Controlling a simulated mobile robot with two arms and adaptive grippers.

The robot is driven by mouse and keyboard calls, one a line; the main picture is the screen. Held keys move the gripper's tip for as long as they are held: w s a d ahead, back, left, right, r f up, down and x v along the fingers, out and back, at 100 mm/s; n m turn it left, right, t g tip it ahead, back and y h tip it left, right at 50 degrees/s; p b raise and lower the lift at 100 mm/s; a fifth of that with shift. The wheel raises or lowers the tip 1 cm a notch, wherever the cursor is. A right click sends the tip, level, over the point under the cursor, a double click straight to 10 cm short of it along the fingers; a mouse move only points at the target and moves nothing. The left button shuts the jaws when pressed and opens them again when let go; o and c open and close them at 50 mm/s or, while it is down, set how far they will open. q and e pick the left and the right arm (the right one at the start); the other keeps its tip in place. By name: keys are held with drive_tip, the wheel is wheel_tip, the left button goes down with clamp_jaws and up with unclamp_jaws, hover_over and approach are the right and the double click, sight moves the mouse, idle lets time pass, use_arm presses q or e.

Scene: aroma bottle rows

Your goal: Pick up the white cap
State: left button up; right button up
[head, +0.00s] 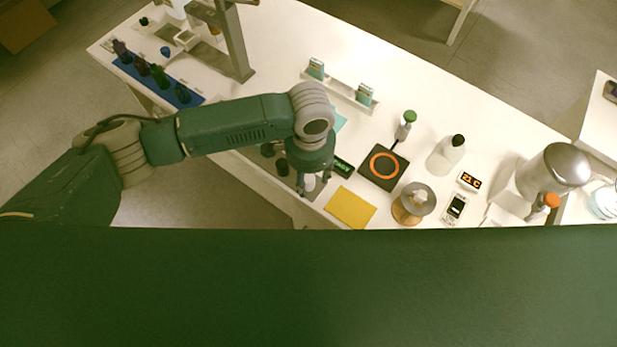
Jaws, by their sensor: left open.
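A small white piece that looks like the white cap (310,183) shows under my left gripper (309,187), near the front edge of the table. The gripper points down over it with its fingers apart on either side of it. The gripper body hides part of the cap, and I cannot tell whether the fingers touch it. My right gripper is out of view.
Dark caps (282,167) stand just left of the gripper. A yellow cloth (351,207) and a black pad with an orange ring (383,166) lie to the right. Dark bottles stand on a blue mat (187,88) at far left. A metal post (236,45) rises behind.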

use_arm(q)
drive_tip(key=shift+f, duration=0.15)
drive_tip(key=shift+c, duration=0.5)
drive_tip(key=c, duration=0.8)
drive_tip(key=shift+o, duration=0.2)
drive_tip(key=shift+r, duration=0.2)
